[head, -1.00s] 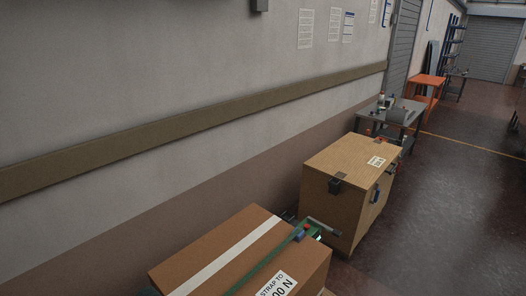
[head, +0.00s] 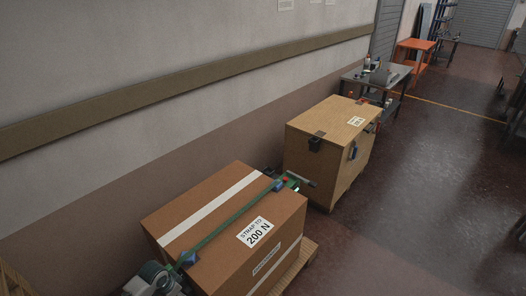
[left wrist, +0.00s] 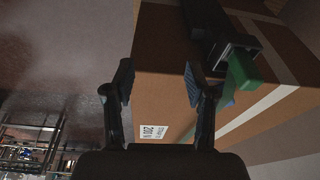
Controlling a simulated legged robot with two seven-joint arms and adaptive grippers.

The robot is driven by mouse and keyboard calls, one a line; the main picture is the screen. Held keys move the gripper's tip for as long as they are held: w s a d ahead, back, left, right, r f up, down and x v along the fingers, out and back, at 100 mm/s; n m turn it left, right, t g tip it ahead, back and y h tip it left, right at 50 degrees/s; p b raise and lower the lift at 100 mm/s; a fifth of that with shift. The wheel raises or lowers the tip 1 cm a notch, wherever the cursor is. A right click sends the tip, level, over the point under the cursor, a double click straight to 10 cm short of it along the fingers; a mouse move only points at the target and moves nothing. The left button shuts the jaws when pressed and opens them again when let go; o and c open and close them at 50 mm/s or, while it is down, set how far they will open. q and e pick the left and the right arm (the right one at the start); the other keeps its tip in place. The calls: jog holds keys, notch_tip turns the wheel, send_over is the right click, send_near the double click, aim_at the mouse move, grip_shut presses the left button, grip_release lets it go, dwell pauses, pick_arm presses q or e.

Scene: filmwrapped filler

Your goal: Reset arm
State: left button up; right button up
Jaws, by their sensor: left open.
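My left gripper (left wrist: 158,82) shows in the left wrist view, with its two dark fingers apart and nothing held between them. In the head view, a grey and green device (head: 155,278) stands at the carton's near left end. My right gripper is in neither view.
The carton carries a green strap (head: 226,222) and rests on a wooden pallet (head: 299,262). A wooden crate (head: 333,143) and a grey table (head: 376,78) stand behind it along the wall. An orange table (head: 413,47) is farther back.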

pick_arm(q)
jog(key=s+d+f+n, duration=0.1)
jog(key=s+f, duration=0.3)
jog(key=f, duration=0.5)
jog(key=s+d+f+n, duration=0.15)
jog(key=s+f, duration=0.25)
jog(key=f, duration=0.5)
jog(key=s+f+n, duration=0.1)
jog(key=s+f, duration=0.3)
jog(key=f, duration=0.5)
jog(key=s+d+f, duration=0.1)
jog(key=s+f, duration=0.3)
jog(key=s, duration=0.5)
jog(key=s+d+f+n, duration=0.1)
jog(key=s+f, duration=0.4)
jog(key=s, duration=0.5)
jog(key=s+d+f+y, duration=0.1)
jog(key=s+d+f, duration=0.2)
jog(key=s, duration=0.7)
jog(key=shift+s+f+g, duration=0.2)
jog(key=shift+f+g, duration=0.2)
jog(key=shift+f, duration=0.55)
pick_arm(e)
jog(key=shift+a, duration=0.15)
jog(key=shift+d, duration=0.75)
